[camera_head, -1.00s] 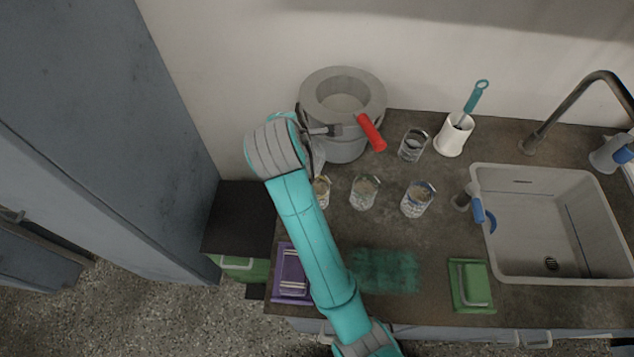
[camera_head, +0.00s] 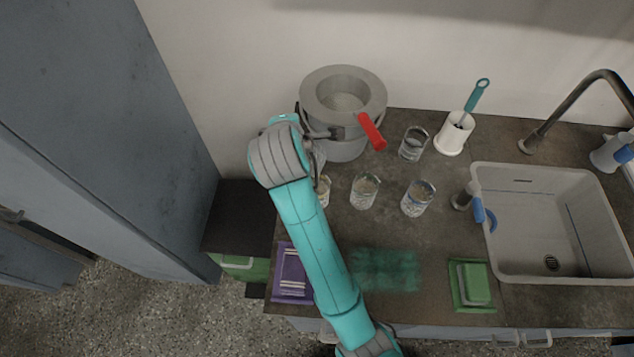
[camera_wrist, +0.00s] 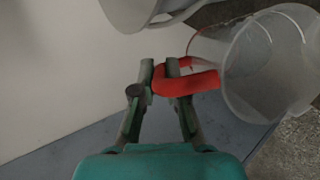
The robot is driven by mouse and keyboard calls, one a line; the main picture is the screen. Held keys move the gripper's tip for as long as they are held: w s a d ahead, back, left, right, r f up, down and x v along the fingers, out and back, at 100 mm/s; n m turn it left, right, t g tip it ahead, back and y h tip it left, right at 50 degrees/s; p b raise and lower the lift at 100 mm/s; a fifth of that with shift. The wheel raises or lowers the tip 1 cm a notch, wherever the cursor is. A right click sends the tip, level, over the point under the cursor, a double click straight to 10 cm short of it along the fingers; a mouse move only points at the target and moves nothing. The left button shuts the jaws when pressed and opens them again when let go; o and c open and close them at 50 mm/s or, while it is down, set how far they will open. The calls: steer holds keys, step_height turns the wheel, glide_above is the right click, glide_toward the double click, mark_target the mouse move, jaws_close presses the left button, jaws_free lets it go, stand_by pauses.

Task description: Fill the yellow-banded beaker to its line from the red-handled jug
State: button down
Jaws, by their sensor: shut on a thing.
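My gripper (camera_wrist: 159,75) is shut on the red handle (camera_wrist: 186,82) of a clear jug (camera_wrist: 262,72) in the wrist view. The jug hangs to the right of the fingers; I cannot tell how much it holds. In the head view my wrist hides most of the jug, and a pale sliver of it (camera_head: 319,158) shows beside the wrist. The yellow-banded beaker (camera_head: 323,191) stands on the counter just below that sliver, partly hidden behind my arm. Its fill level is not clear.
A grey pot-shaped machine (camera_head: 343,92) with a red lever (camera_head: 371,131) stands behind. A glass beaker (camera_head: 364,191), a blue-banded beaker (camera_head: 418,199) and a rear beaker (camera_head: 413,144) stand to the right. Further right are a brush holder (camera_head: 452,136) and the sink (camera_head: 487,270).

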steer(key=shift+s+d+r+t+p, duration=0.2)
steer(key=shift+s+r+t+p, duration=0.15)
steer(key=shift+r+t+p, duration=0.25)
stand_by(1.4)
steer(key=shift+s+d+m+t+y+p, duration=0.35)
steer(key=shift+s+t+y, duration=0.2)
steer(key=shift+t, duration=0.15)
stand_by(3.6)
steer(key=shift+w+a+r, duration=0.15)
steer(key=shift+w+a, duration=0.1)
steer(key=shift+w, duration=0.1)
steer(key=shift+w+a+g+h, duration=0.2)
steer(key=shift+w+g+h, duration=0.2)
steer(key=shift+g, duration=0.4)
steer(key=shift+w+a+f+g, duration=0.15)
steer(key=shift+w+f+g, duration=0.2)
steer(key=shift+f+g, duration=0.25)
steer(key=shift+w+a+f+n+h, duration=0.1)
steer(key=shift+f+n+h, duration=0.15)
steer(key=shift+n, duration=0.2)
